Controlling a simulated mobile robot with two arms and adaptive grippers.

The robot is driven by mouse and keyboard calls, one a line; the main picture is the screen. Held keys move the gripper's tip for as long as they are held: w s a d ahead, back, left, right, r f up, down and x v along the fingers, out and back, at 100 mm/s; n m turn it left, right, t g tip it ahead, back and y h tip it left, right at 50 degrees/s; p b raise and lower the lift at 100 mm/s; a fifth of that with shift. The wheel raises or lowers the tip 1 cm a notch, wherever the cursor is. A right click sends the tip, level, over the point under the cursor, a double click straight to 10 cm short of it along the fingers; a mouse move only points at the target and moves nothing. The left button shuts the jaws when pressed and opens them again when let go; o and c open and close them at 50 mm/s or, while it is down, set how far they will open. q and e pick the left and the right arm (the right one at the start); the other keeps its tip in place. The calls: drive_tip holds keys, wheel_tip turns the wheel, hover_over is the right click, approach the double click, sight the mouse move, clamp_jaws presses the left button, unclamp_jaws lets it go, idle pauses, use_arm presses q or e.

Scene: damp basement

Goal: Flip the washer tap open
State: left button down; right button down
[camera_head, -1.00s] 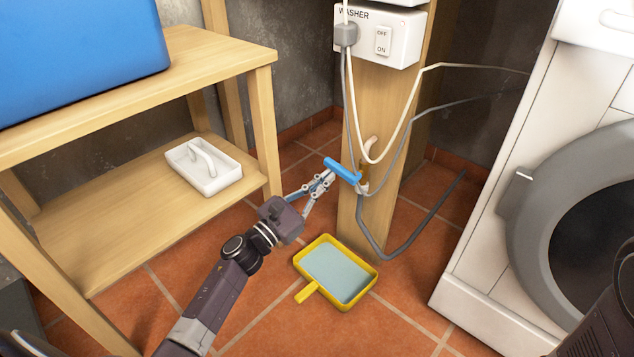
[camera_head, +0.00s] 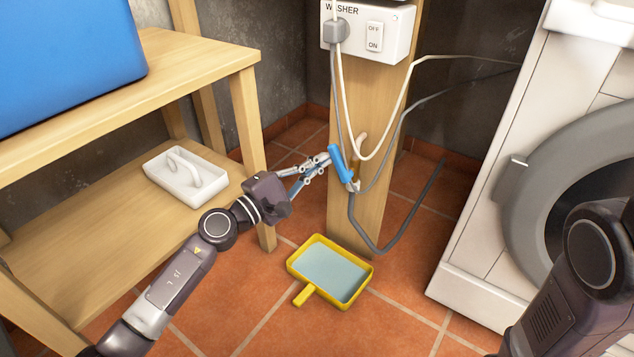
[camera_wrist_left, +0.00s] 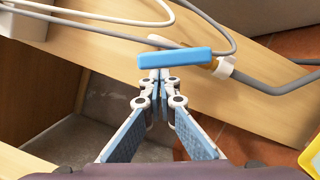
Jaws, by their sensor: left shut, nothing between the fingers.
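The washer tap's blue lever (camera_head: 341,164) sits low on the wooden post and stands steeply tilted, its upper end leaning left. In the left wrist view the blue lever (camera_wrist_left: 180,57) lies across the picture, with a brass part and a white collar (camera_wrist_left: 225,67) at its right end. My left gripper (camera_head: 323,161) is shut and empty, its fingertips right beside the lever's left side. In the left wrist view the closed fingertips (camera_wrist_left: 160,72) are at the lever and partly overlapped by it; I cannot tell whether they touch. My right gripper is out of view.
The wooden post (camera_head: 360,218) carries a switch box marked WASHER (camera_head: 391,40). Loose cables and a grey hose (camera_head: 378,248) hang near the tap. A yellow tray (camera_head: 316,302) lies on the tiles below. A wooden shelf (camera_head: 75,235) stands left, a washing machine (camera_head: 470,240) right.

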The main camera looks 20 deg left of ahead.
use_arm(q)
drive_tip(key=m, duration=0.1)
drive_tip(key=d+r+m+p, duration=0.1)
drive_tip(key=shift+s+m+g, duration=0.15)
drive_tip(key=shift+m+g, duration=0.15)
drive_tip(key=shift+g, duration=0.1)
wheel_tip(320, 180, up, 10)
idle(0.5)
drive_tip(key=shift+r, duration=0.1)
